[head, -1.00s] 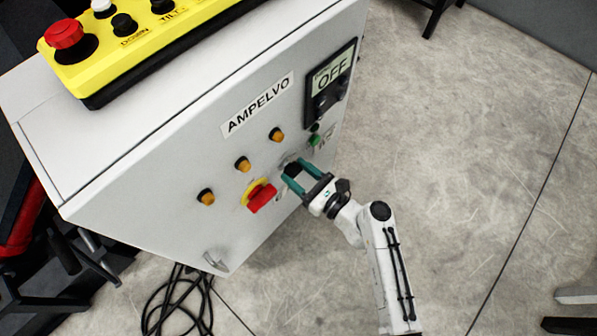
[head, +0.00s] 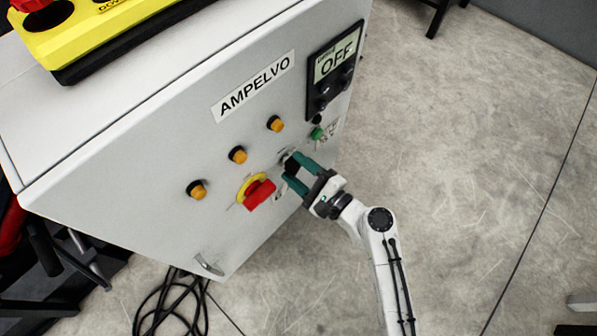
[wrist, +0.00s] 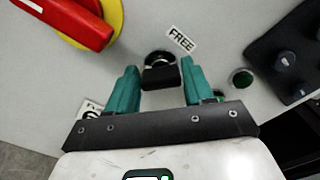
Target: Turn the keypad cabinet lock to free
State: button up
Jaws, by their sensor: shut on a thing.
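The keypad cabinet lock (wrist: 160,72) is a black knob in a dark round collar on the grey cabinet front. A white FREE label (wrist: 180,39) sits just above and right of it in the wrist view. The knob's exact angle is hard to tell.
A red and yellow rotary switch (head: 259,192) is close left of my gripper. A green button (head: 317,133) and a black unit reading OFF (head: 335,68) are to the upper right. Orange buttons (head: 238,155) line the panel.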

jog(key=n+b, duration=0.1)
jog(key=n, duration=0.1)
jog(key=n+b, duration=0.2)
jog(key=shift+f+n, duration=0.3)
jog(key=shift+f, duration=0.05)
jog(key=shift+s+a+n+b, duration=0.1)
jog(key=shift+n+b, duration=1.5)
jog(key=shift+n, duration=0.3)
jog(key=o, duration=1)
jog(key=shift+r, duration=0.1)
jog(key=shift+c, duration=0.2)
jog(key=v, duration=1)
jog(key=shift+s+d, duration=0.25)
jog(key=shift+d, duration=0.1)
